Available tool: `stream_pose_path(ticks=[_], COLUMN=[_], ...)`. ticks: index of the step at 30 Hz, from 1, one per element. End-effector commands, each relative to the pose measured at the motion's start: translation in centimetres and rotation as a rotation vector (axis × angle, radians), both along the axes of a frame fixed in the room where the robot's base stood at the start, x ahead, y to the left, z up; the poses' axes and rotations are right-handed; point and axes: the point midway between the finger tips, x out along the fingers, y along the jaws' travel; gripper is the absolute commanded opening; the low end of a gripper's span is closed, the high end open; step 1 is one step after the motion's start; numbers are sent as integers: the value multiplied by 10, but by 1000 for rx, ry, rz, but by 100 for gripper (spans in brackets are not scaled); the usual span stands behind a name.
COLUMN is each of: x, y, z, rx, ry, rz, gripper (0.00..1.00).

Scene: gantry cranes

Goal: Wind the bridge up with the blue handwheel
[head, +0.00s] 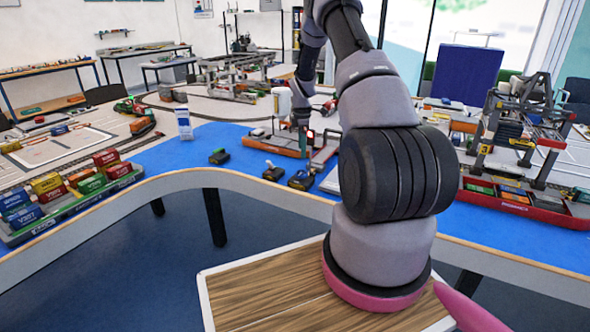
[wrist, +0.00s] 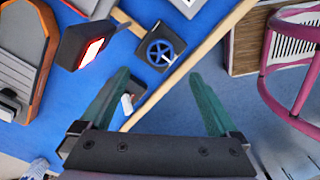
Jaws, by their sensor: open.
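The blue handwheel (wrist: 160,52) is a spoked ring on a dark box near the table's wooden edge, upper middle of the wrist view. In the head view the dark box with blue on top (head: 301,180) stands at the table's front edge. My gripper (wrist: 158,77) is open and empty, its two green fingers spread apart, with the wheel beyond the tips. In the head view my gripper (head: 303,135) hangs down above and behind that box. A gantry crane (head: 520,120) stands at the right and another (head: 237,75) at the back; I cannot tell which bridge the wheel drives.
Two more dark boxes (head: 219,156) (head: 273,172) stand left of the wheel box. A container barge (head: 70,197) is at left. A dark box with a glowing red-white face (wrist: 90,46) is left of the wheel in the wrist view.

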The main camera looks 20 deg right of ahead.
Motion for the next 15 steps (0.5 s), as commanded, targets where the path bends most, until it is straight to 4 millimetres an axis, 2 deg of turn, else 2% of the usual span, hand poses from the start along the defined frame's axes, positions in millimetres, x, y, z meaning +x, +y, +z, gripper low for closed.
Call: stream_pose_path(ticks=[15], x=[-1], y=[1], z=[-86], rx=[1], ry=[2], rz=[-2], gripper=[96])
